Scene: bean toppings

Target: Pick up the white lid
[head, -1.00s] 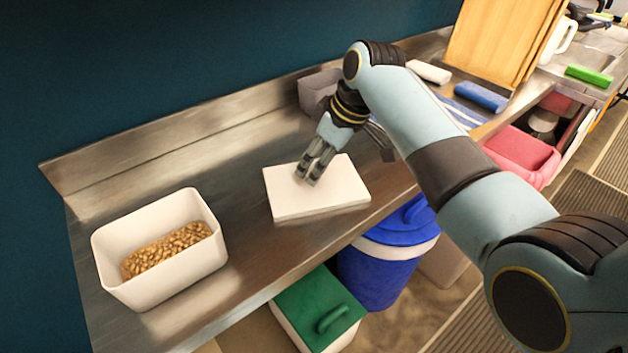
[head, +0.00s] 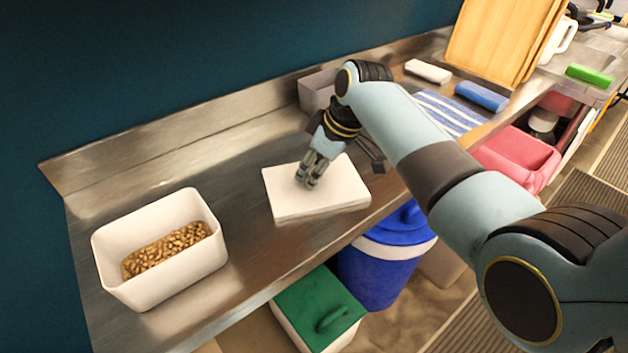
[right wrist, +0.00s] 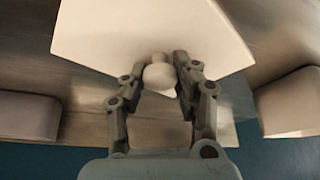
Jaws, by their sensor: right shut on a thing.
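The white lid (head: 335,190) is a flat rectangular slab on the steel counter, to the right of the bean container; I cannot tell if it is lifted slightly. In the right wrist view the lid (right wrist: 115,35) fills the top, with a pale round knob (right wrist: 158,77) between the fingers. My right gripper (head: 308,182) is over the lid's middle, pointing down, and is shut on the knob. It also shows in the right wrist view (right wrist: 157,80). In the head view its fingers hide the knob. My left gripper is not in view.
A white container of beans (head: 158,275) stands open at the left. A grey bin (head: 318,90) stands near the wall behind my gripper. The counter's front edge is close to the lid.

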